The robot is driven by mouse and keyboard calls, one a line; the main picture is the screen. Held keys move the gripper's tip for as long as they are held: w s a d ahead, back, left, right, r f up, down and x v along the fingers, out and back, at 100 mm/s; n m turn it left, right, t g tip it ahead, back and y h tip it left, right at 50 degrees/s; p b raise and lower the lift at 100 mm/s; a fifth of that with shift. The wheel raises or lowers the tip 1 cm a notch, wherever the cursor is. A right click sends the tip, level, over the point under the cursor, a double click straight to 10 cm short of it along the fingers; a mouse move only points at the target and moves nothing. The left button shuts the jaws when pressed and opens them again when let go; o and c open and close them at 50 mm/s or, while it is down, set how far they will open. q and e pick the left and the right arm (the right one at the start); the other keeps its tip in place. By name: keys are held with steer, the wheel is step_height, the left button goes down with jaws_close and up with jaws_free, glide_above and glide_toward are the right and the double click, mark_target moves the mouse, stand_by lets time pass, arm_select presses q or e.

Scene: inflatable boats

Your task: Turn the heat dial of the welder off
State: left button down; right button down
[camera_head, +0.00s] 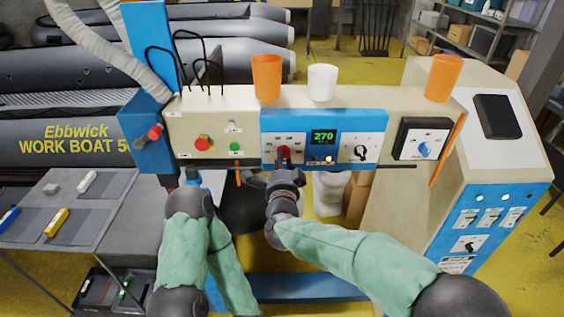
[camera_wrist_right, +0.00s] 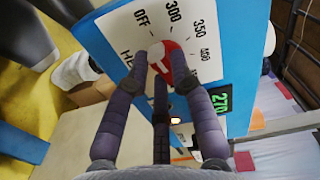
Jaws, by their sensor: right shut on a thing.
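The red heat dial (camera_head: 285,152) is on the welder's blue and white panel (camera_head: 375,116), left of a lit display (camera_head: 324,136) reading 270. In the right wrist view the dial (camera_wrist_right: 172,58) sits on a white plate marked OFF, 300, 350 and 400. My right gripper (camera_head: 284,166) is shut on the dial, with its fingers on either side of the knob in the right wrist view (camera_wrist_right: 168,68). The fingers partly cover the dial, and I cannot tell its exact setting. My left gripper (camera_head: 186,177) is below the console's left end, apart from the dial; its fingers are hardly distinguishable.
Orange cups (camera_head: 266,78) (camera_head: 443,78) and a white cup (camera_head: 322,82) stand on the console top. A black selector knob (camera_head: 361,151) and a blue dial (camera_head: 424,150) are to the right. A red button (camera_head: 203,143) is left. A grey table (camera_head: 112,220) stands at left.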

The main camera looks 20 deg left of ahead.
steer(key=shift+f, duration=0.1)
steer(key=c, duration=1.1)
jaws_free()
steer(key=shift+o, duration=0.2)
steer(key=v, duration=1.2)
